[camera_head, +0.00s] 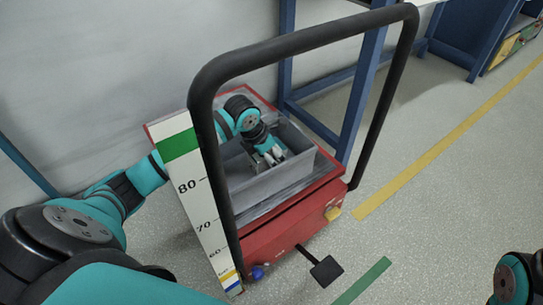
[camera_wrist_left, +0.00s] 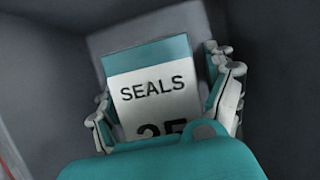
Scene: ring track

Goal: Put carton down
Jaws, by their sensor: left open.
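The carton (camera_wrist_left: 152,88) is white with a teal top band and reads "SEALS" and part of "25". In the left wrist view it sits inside the grey bin (camera_wrist_left: 255,35), between the spread fingers of my left gripper (camera_wrist_left: 165,98). My gripper is open around the carton; whether a finger touches it I cannot tell. My own teal wrist part hides the carton's lower end. In the head view my left gripper (camera_head: 271,154) reaches down into the grey bin (camera_head: 281,178), and the carton cannot be made out clearly. My right gripper is out of view.
The bin stands on a red-edged cart (camera_head: 290,228) with a tall black handle (camera_head: 300,42) arching over it. A white height scale (camera_head: 197,190) stands at the cart's left. Blue frame posts (camera_head: 362,85) are behind. The floor to the right is clear.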

